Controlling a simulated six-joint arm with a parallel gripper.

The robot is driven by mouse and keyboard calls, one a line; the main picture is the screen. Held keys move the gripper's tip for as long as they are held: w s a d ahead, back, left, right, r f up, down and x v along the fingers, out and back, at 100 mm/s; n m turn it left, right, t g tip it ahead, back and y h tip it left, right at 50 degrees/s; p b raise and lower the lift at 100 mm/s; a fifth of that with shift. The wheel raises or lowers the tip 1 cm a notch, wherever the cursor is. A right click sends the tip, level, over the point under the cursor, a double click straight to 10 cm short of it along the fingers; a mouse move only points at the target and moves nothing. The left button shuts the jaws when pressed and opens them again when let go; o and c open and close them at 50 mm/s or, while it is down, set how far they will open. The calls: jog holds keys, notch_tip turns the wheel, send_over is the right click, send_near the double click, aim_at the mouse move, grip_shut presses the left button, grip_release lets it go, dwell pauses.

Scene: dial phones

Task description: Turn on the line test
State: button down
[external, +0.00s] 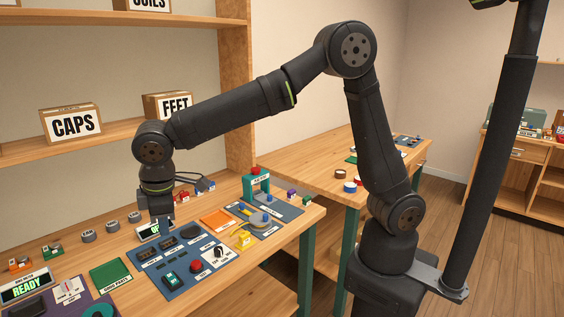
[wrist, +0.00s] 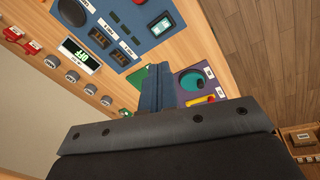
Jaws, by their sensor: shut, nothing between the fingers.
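A blue panel (external: 208,277) lies on the workbench, with a green rocker switch (external: 172,280), a red button (external: 196,267), a black-and-white knob (external: 219,252) and dark sockets. Its small labels are unreadable, so I cannot tell which control is the line test. A display (external: 148,232) behind the panel is partly hidden by my gripper; in the wrist view the display (wrist: 80,56) appears to read OFF. The rocker also shows there (wrist: 160,25). My gripper (external: 163,226) is shut and empty, pointing down near the panel's back edge, with fingers (wrist: 158,88) together.
A green plate (external: 111,275) lies left of the panel, beside a purple panel (external: 35,307) and a READY display (external: 27,286). An orange plate (external: 216,219), a yellow block (external: 242,238) and another blue panel (external: 283,212) lie to the right. Grey knobs (external: 111,226) line the back.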

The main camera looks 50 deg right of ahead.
aim_at(169, 275)
jog(key=m, duration=0.4)
jog(key=f+m, duration=0.1)
jog(key=m, duration=0.4)
jog(key=w+f+m, duration=0.1)
jog(key=m, duration=0.3)
jog(key=shift+w+f+m, duration=0.1)
jog(key=shift+m, duration=0.2)
jog(key=w+f, duration=0.1)
jog(key=f, duration=0.8)
jog(key=w+f, duration=0.1)
jog(key=f, duration=0.3)
jog(key=shift+w+f, duration=0.35)
